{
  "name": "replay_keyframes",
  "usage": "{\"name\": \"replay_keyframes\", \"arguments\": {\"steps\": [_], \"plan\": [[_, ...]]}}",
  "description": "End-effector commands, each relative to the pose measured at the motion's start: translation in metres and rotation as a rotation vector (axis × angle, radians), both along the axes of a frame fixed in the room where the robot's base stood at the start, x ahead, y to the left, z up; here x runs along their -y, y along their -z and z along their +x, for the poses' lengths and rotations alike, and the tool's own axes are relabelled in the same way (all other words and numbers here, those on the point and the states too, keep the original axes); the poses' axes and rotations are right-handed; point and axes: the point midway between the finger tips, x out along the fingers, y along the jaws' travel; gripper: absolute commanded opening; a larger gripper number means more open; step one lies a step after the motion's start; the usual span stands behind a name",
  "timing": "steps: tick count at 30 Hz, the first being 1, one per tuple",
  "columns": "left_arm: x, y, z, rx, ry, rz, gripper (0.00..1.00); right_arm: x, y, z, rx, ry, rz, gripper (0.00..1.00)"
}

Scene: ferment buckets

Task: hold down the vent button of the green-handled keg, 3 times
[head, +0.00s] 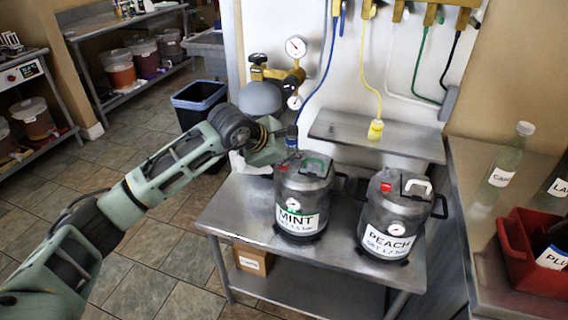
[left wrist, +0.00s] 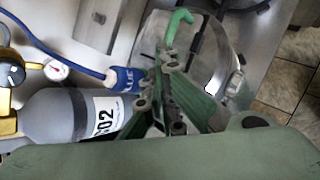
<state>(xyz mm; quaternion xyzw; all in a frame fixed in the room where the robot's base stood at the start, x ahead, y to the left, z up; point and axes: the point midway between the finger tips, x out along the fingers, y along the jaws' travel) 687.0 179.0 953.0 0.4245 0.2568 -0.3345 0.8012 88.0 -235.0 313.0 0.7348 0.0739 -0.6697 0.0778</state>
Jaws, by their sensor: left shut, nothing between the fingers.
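The green-handled keg (head: 303,205), labelled MINT, stands upright on the metal bench, its green handle (head: 318,164) on top. A small red patch (head: 284,167) shows at its lid's left edge, beside my gripper; I cannot tell whether this is the vent button. My left gripper (head: 274,155) is shut and empty at the left of the keg's top. In the left wrist view its fingers (left wrist: 167,62) lie over the lid, close to the green handle (left wrist: 178,24), and hide part of the lid (left wrist: 212,60). Contact with the button cannot be seen. My right gripper is out of view.
A PEACH keg (head: 393,220) with a white handle stands to the right. The blue hose connector (left wrist: 125,78) and a grey gas cylinder (left wrist: 50,118) are close beside my left gripper. A yellow connector (head: 376,129) rests on the raised shelf (head: 420,146).

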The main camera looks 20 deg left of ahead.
Motion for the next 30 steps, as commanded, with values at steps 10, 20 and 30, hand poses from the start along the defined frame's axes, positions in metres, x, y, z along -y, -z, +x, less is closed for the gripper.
{"name": "replay_keyframes", "arguments": {"steps": [10, 20, 30], "plan": [[-0.001, -0.016, 0.0, -0.003, -0.001, 0.001, 0.0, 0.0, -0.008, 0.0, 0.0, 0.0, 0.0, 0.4], [-0.001, -0.019, 0.001, -0.002, -0.001, 0.001, 0.0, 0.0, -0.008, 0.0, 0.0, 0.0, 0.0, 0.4], [-0.001, -0.04, 0.001, 0.0, -0.001, 0.001, 0.0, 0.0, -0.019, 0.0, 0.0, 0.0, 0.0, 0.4]]}}
